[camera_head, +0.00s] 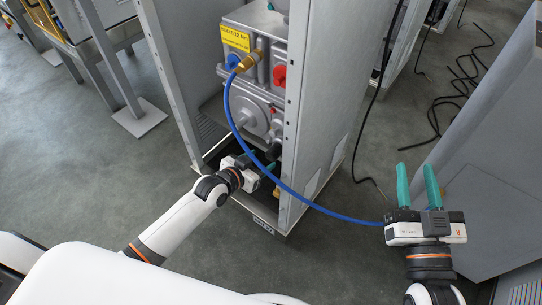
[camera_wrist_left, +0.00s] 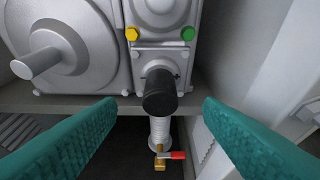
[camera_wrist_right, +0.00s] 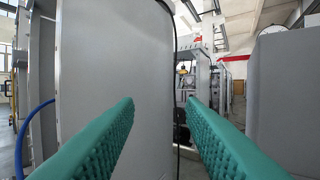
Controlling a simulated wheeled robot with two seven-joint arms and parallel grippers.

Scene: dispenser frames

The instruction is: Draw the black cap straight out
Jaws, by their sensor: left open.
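The black cap (camera_wrist_left: 160,94) shows in the left wrist view, on the front of the grey machine (camera_wrist_left: 160,58) in the dispenser frame, just above a pale ribbed hose piece. My left gripper (camera_wrist_left: 160,118) is open, with one green finger on each side of the cap and visible gaps to it. In the head view my left gripper (camera_head: 262,165) is low inside the frame, and the cap is hard to make out behind it. My right gripper (camera_head: 419,185) is open and empty, outside the frame to the right, pointing at a grey panel in its own wrist view.
A blue hose (camera_head: 310,203) hangs from a brass fitting (camera_head: 250,60) and loops past the frame's front post (camera_head: 292,110). A small valve with a red handle (camera_wrist_left: 177,155) sits below the cap. Frame walls stand close on both sides. Black cables (camera_head: 462,80) lie on the floor.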

